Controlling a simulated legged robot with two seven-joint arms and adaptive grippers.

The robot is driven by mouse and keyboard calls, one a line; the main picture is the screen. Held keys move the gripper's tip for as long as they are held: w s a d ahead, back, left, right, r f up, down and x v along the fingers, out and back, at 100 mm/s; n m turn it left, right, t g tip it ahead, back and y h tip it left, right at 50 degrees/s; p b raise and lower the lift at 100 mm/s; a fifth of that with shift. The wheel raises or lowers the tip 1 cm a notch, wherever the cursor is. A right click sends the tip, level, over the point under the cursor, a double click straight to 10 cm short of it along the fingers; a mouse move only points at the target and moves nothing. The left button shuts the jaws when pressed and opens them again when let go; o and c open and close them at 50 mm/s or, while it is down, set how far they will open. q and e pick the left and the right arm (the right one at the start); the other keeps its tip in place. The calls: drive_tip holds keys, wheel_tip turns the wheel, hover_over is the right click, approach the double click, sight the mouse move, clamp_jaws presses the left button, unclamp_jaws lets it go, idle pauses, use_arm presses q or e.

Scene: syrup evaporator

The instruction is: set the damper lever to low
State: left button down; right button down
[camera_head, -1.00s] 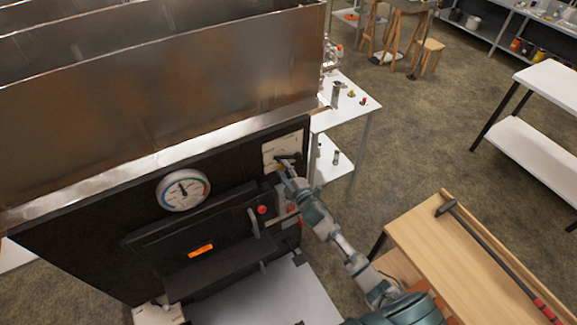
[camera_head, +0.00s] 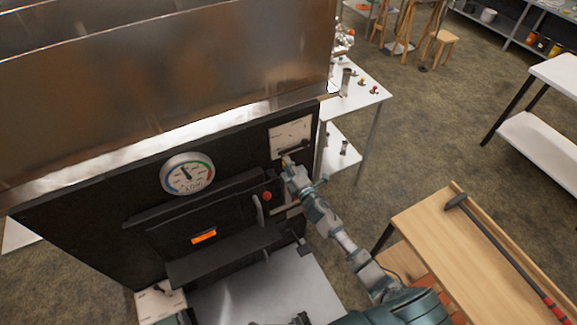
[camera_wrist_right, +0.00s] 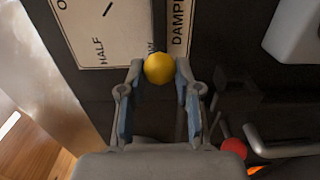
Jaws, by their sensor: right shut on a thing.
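The damper lever's yellow ball knob (camera_wrist_right: 159,68) shows in the right wrist view, between the fingertips of my right gripper (camera_wrist_right: 158,82), which is shut on it. The knob is beside the partly covered "LOW" marking on the white damper plate (camera_wrist_right: 104,38); "HALF" lies to its left. In the head view, the plate (camera_head: 290,133) is at the upper right of the black evaporator front, and my right gripper (camera_head: 287,162) is at its lower edge. The lever's arm is mostly hidden. My left gripper is not seen.
A red knob (camera_head: 267,196) and handle are close below the gripper. A wooden bench (camera_head: 440,235) bearing a long-handled tool stands at right.

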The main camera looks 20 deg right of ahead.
drive_tip(key=c, duration=0.8)
unclamp_jaws()
drive_tip(key=shift+w+d+f, duration=0.1)
drive_tip(key=shift+f, duration=0.05)
drive_tip(key=s, duration=0.8)
drive_tip(key=s+d, duration=0.1)
drive_tip(key=s, duration=0.3)
drive_tip(key=s+d+f+m+g+h, duration=0.1)
drive_tip(key=s+f+m+g, duration=0.25)
drive_tip(key=f, duration=0.85)
drive_tip(key=s+f+m+g, duration=0.2)
drive_tip(key=s+f, duration=0.3)
drive_tip(key=f, duration=0.6)
drive_tip(key=s+d+f+m+g+h, duration=0.1)
drive_tip(key=s+f+m+g, duration=0.25)
drive_tip(key=f, duration=0.85)
drive_tip(key=s+a+f+m+g, duration=0.1)
drive_tip(key=s+f+m+g, duration=0.1)
drive_tip(key=s+f, duration=0.4)
drive_tip(key=s+a+f+m+g, duration=0.2)
drive_tip(key=s+f, duration=0.4)
drive_tip(key=s, duration=1.1)
drive_tip(key=s+a+f+m+g, duration=0.2)
drive_tip(key=s+f, duration=0.4)
drive_tip(key=s, duration=0.6)
drive_tip(key=shift+a+f+m+g, duration=0.1)
drive_tip(key=shift+f+m+g, duration=0.3)
drive_tip(key=shift+m+g, duration=0.5)
